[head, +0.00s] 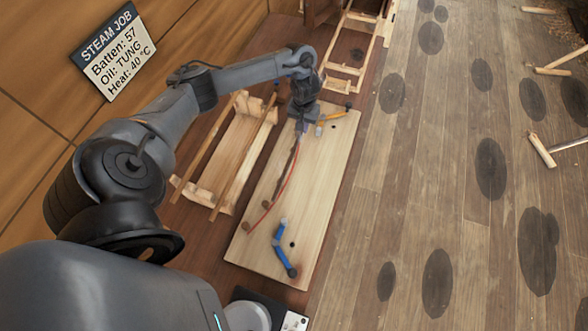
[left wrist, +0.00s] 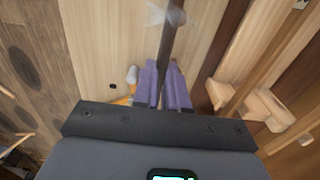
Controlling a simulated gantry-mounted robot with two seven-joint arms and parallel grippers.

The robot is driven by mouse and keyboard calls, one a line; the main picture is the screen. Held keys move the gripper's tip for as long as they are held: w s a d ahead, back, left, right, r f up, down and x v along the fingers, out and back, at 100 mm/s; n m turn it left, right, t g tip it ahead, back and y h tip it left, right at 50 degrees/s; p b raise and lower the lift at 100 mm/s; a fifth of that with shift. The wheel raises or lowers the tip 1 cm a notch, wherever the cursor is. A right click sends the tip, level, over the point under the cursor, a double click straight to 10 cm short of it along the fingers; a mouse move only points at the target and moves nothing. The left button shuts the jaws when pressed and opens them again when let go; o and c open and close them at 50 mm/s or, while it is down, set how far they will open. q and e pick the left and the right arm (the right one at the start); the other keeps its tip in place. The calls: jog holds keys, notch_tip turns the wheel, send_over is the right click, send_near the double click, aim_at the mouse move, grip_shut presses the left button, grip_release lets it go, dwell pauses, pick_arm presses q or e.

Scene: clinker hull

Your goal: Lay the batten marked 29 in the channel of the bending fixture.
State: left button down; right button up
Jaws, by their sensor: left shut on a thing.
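A dark, thin batten (left wrist: 175,30) runs up from between the purple fingers of my left gripper (left wrist: 163,90), which is shut on it. In the head view my left gripper (head: 302,124) is over the far end of the pale board of the bending fixture (head: 322,185). The dark batten (head: 288,165) extends from it toward the near end, beside a red curved line (head: 285,182). I cannot tell whether the batten is in the channel or above it. No number is readable on it.
A wooden rack (head: 228,150) with long strips stands left of the board. A wall sign (head: 108,52) reads "Batten: 57, Oil: TUNG, Heat: 40 °C". A wooden frame (head: 345,70) is beyond the board. The plank floor (head: 430,190) lies to the right, with trestle-like legs (head: 550,148).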

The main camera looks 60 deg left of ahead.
pick_arm(q)
jog(key=p, duration=0.2)
send_over(294, 173)
notch_tip(294, 173, down, 7)
jog(key=shift+w+r, duration=0.1)
jog(key=shift+r, duration=0.05)
jog(key=shift+f+b, duration=0.55)
jog(key=shift+f, duration=1.5)
jog(key=shift+f, duration=0.1)
jog(key=c, duration=1.2)
grip_release()
jog(key=shift+o, duration=0.2)
